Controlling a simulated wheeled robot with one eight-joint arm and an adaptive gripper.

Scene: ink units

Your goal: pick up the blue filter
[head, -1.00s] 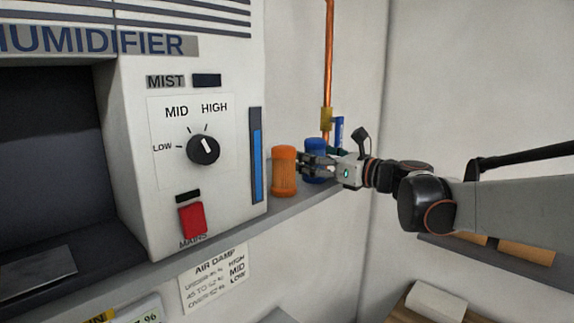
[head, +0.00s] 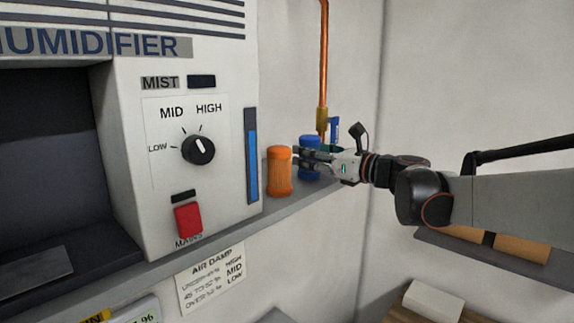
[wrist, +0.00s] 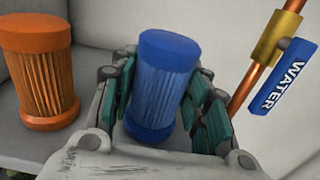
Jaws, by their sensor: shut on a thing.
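The blue filter (head: 308,143) is a ribbed cylinder with smooth caps at the right end of the shelf beside the machine. In the wrist view the blue filter (wrist: 160,85) stands between the two teal-padded fingers of my gripper (wrist: 165,103), slightly tilted in the picture. My gripper (head: 318,160) reaches in from the right and is shut on the filter, hiding part of its lower half. I cannot tell whether the filter's base touches the shelf.
An orange filter (head: 279,171) stands close by on the left, also in the wrist view (wrist: 40,72). A copper pipe (head: 323,60) with a blue WATER lever (wrist: 284,76) is close on the right. The humidifier (head: 225,100) stands left on the shelf (head: 228,222).

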